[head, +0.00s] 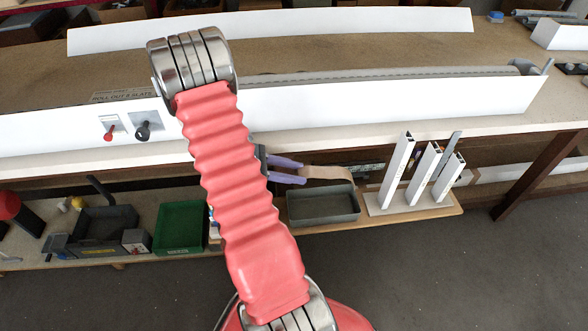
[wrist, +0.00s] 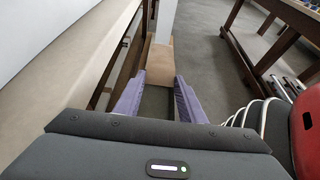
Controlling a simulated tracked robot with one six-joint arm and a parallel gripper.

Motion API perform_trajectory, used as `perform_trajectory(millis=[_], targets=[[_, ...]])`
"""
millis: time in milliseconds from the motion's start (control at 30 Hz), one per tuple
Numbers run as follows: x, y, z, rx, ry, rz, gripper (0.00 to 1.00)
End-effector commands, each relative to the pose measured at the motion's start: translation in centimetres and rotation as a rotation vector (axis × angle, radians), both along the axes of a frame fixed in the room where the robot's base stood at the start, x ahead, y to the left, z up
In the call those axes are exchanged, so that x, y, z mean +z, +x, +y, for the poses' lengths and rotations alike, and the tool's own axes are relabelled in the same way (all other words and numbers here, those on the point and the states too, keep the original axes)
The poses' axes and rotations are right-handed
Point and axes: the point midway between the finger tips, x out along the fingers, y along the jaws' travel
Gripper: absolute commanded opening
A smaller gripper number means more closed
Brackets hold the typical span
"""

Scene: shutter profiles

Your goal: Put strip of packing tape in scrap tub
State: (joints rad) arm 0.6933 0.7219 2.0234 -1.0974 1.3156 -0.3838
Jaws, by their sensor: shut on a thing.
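My gripper (head: 303,173) reaches in from the left at shelf height, below the bench top. Its two purple fingers are shut on a brown strip of packing tape (head: 328,173), which sticks out to the right, roughly level. The strip also shows in the wrist view (wrist: 159,66), beyond the fingertips of my gripper (wrist: 159,82). An open grey tub (head: 323,219) stands on the lower shelf, below the strip. A green tub (head: 180,228) stands further left. No label shows which one is the scrap tub. My red arm hides part of the shelf between them.
White upright profiles (head: 396,172) stand on a base right of the grey tub. A dark holder (head: 105,224) and small items fill the shelf's left end. The bench (head: 400,130) with long white slats (head: 400,103) overhangs the shelf. The floor (head: 430,270) in front is clear.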

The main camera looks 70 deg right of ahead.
Motion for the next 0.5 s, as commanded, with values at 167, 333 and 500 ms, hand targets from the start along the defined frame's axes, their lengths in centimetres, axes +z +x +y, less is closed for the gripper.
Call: perform_trajectory(millis=[167,333,500], targets=[[-1.3,0.0,0.0,-0.001,0.0,0.001,0.16],[-2.5,-0.1,0.0,-0.002,0.0,0.001,0.16],[-3.7,-0.1,0.0,-0.002,0.001,0.002,0.16]])
